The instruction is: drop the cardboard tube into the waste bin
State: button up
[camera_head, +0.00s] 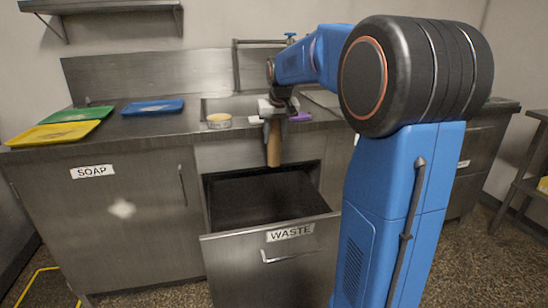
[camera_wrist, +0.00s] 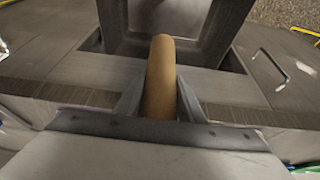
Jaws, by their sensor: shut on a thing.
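The brown cardboard tube (camera_head: 273,146) hangs upright below my gripper (camera_head: 273,115) in the head view. It also shows in the wrist view (camera_wrist: 160,80), between my two gripper fingers (camera_wrist: 158,100). My gripper is shut on the tube near its upper end. The waste bin (camera_head: 270,250) is a pulled-out metal drawer labelled WASTE, with a dark open inside. The tube's lower end is near the back edge of the drawer opening in the head view, above it. The bin's opening shows beyond the tube in the wrist view.
The steel counter (camera_head: 150,125) carries a blue tray (camera_head: 153,107), a green tray (camera_head: 77,115), a yellow tray (camera_head: 52,133) and a small round container (camera_head: 219,120). A purple item (camera_head: 300,116) lies beside my gripper. A SOAP cabinet (camera_head: 115,220) stands left of the drawer.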

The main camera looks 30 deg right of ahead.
aim_at(278, 138)
jog(key=x, duration=0.2)
jog(key=s+x, duration=0.1)
jog(key=x, duration=0.5)
jog(key=shift+s+a+f, duration=0.25)
jog(key=shift+s+f, duration=0.1)
jog(key=shift+f, duration=0.15)
notch_tip(278, 138, down, 7)
jog(key=shift+r, duration=0.2)
jog(key=o, duration=1.1)
jog(key=v, duration=1.7)
jog(key=shift+s+a+r, duration=0.1)
jog(key=shift+a+r, duration=0.05)
